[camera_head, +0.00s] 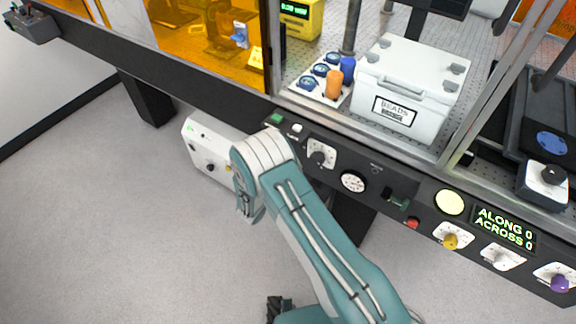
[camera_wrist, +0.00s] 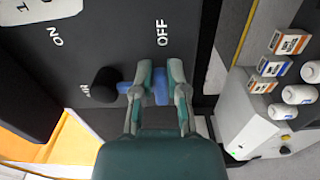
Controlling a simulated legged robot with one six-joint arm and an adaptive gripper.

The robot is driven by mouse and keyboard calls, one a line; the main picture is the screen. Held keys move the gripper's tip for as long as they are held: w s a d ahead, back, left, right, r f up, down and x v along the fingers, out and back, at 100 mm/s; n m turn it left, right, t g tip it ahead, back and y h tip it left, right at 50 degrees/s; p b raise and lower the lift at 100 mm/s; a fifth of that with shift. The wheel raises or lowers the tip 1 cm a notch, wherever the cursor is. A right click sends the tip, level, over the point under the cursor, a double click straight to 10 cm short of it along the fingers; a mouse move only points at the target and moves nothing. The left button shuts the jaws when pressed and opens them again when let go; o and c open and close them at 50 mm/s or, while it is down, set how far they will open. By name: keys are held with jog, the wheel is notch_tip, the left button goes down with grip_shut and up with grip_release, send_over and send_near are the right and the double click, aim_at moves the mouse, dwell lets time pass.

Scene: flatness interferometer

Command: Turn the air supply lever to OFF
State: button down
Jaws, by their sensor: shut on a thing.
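The air supply lever (camera_wrist: 161,88) shows in the wrist view as a blue bar reaching right from a round black hub (camera_wrist: 105,84). It lies level in the picture, below the OFF label (camera_wrist: 161,32) and to the right of the AIR label (camera_wrist: 86,90). The ON label (camera_wrist: 55,33) is at the upper left. My gripper (camera_wrist: 160,78) is shut on the lever, one finger on each side of it. In the head view, my gripper (camera_head: 248,204) is partly visible below my teal arm. The lever is hidden from that view.
The dark control panel carries a dial (camera_head: 353,181), a red button (camera_head: 412,223) and coloured knobs. A white cabinet (camera_head: 207,153) stands low behind my arm. In the wrist view, small boxes (camera_wrist: 287,42) and white bottles (camera_wrist: 299,94) are at right. Grey floor is free at left.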

jog(key=shift+s+d+f, duration=0.1)
jog(key=shift+f, duration=0.15)
jog(key=c, duration=0.7)
grip_release()
jog(key=shift+o, duration=0.2)
jog(key=shift+r, duration=0.1)
jog(key=v, duration=1.2)
